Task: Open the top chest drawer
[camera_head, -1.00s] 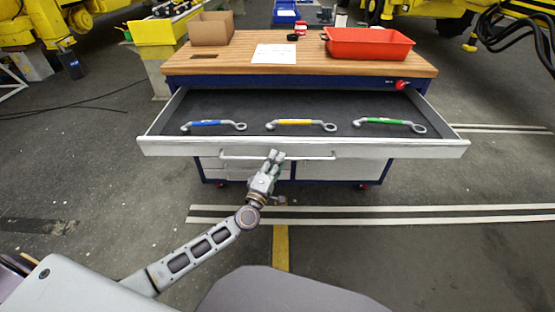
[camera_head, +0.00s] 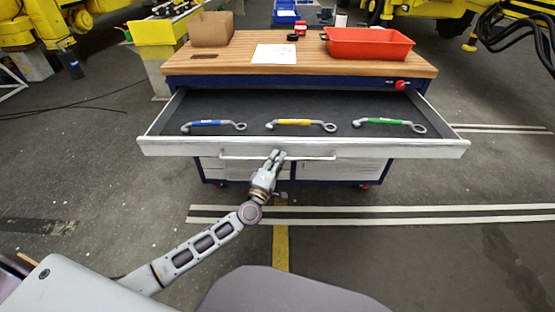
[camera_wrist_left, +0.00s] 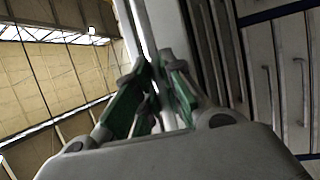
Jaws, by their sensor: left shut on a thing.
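The top chest drawer (camera_head: 400,149) is pulled well out of the chest, with its dark-lined inside in view. Its long bar handle (camera_head: 315,158) runs along the white front. My left gripper (camera_head: 277,155) is at the middle of the handle, its fingers shut on the bar. In the left wrist view the green-padded fingers (camera_wrist_left: 155,90) close on the pale handle, and the drawer fronts show to the right. My right gripper is not in view.
Blue, yellow (camera_head: 295,122) and green wrenches lie in the drawer. The wooden top (camera_head: 220,65) holds a cardboard box (camera_head: 211,29), a paper sheet (camera_head: 274,54) and a red tray (camera_head: 368,43). The floor in front is clear.

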